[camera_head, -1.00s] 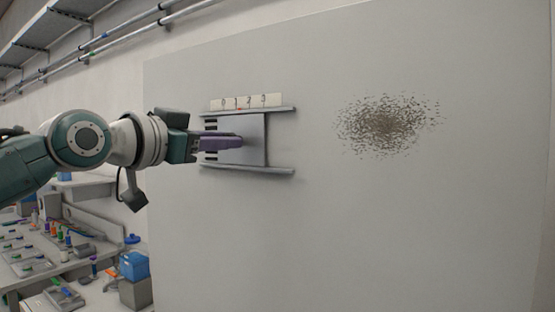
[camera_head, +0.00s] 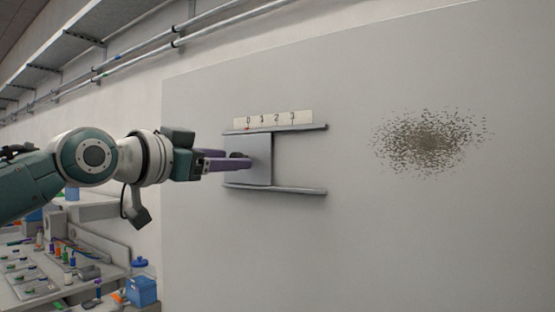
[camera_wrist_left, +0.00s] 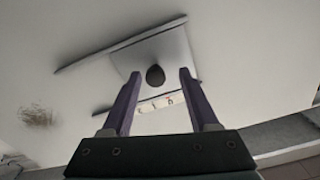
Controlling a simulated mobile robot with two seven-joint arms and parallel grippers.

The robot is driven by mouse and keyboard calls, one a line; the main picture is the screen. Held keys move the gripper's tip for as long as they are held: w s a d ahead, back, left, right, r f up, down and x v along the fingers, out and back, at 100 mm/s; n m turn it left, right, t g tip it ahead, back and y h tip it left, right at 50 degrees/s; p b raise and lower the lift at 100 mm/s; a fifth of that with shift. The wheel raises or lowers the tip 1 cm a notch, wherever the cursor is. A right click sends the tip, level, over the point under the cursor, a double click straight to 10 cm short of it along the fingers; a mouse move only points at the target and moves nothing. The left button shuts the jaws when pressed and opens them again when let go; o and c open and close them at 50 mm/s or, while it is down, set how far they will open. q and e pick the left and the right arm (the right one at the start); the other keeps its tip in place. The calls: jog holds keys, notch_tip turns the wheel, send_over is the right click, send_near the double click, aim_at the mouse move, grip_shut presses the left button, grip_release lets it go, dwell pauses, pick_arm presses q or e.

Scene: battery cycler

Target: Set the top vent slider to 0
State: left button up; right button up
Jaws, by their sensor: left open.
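The vent slider (camera_head: 260,174) is a grey plate between two horizontal rails on a pale panel. It sits at the left end of the rails, and the slots are covered. A red mark on its top edge is close under the 0 of the scale strip (camera_head: 273,119), which reads 0 to 3. My left gripper (camera_head: 245,161), with purple fingers, is in front of the plate at its dark round knob (camera_head: 238,155). In the left wrist view, the knob (camera_wrist_left: 155,75) lies between the open fingers, with a gap on both sides. My right gripper is out of view.
A speckled dark patch (camera_head: 430,143) marks the panel to the right. Shelving and pipes run along the wall at upper left. A bench (camera_head: 50,290) with small coloured items and a blue box (camera_head: 141,290) stands at lower left.

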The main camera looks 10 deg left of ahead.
pick_arm(q)
jog(key=shift+s, duration=0.1)
jog(key=b+v, duration=0.6)
jog(key=v, duration=0.3)
jog(key=shift+s, duration=0.35)
jog(key=shift+a+r, duration=0.1)
